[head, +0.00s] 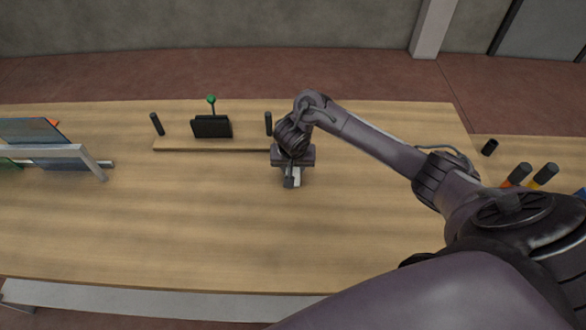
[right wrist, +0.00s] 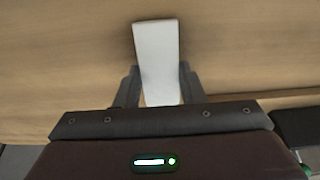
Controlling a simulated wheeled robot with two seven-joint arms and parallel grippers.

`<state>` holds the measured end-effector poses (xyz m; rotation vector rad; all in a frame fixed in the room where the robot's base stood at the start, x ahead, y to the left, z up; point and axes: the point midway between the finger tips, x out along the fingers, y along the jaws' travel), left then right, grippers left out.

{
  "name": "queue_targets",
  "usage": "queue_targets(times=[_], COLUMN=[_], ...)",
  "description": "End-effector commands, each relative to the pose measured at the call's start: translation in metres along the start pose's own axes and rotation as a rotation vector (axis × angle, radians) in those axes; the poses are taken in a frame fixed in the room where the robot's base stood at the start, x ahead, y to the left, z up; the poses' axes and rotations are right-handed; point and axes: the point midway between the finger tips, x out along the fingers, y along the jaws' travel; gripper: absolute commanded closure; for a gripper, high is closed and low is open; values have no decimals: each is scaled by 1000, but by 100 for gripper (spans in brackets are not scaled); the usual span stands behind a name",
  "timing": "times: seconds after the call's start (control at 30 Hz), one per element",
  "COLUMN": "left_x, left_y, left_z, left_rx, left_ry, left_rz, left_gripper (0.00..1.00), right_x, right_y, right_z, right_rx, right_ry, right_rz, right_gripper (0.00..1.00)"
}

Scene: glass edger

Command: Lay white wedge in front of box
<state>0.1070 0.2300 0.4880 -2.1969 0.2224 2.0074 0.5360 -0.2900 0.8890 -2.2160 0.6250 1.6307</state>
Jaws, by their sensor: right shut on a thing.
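The white wedge (right wrist: 157,50) is between the two dark fingers of my right gripper (right wrist: 160,86) in the right wrist view, its far end reaching out past them over the wood. In the head view my right gripper (head: 292,181) points down over the middle of the table, with a small part of the white wedge (head: 297,176) showing beside a finger. Whether the wedge touches the table is hard to tell. A black box-like block (head: 211,127) stands on a low wooden board, back and to the left of the gripper. My left gripper is not in view.
The wooden board (head: 200,144) carries two black posts (head: 157,124) and a green-knobbed lever (head: 211,102). A rack with glass panes (head: 60,150) stands at the left. Orange- and yellow-banded cylinders (head: 517,175) stand at the right. The table's (head: 150,225) front left is clear.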

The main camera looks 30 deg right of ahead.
Motion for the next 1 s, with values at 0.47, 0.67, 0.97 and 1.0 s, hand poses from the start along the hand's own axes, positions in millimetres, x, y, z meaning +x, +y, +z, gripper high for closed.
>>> queue_targets(times=[0.47, 0.67, 0.97, 1.0], left_x=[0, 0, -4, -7], left_y=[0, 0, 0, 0], left_z=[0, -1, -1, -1], left_rx=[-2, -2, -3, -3], left_ry=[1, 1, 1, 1], left_rz=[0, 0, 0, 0], left_gripper=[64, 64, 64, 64], right_x=[4, 4, -7, -13], right_y=[0, 0, 0, -1], right_z=[1, 1, -1, -1], right_rx=[0, 0, -1, 0], right_ry=[0, 0, 1, 1], right_rz=[0, 0, -2, -2], right_gripper=[54, 43, 43, 43])
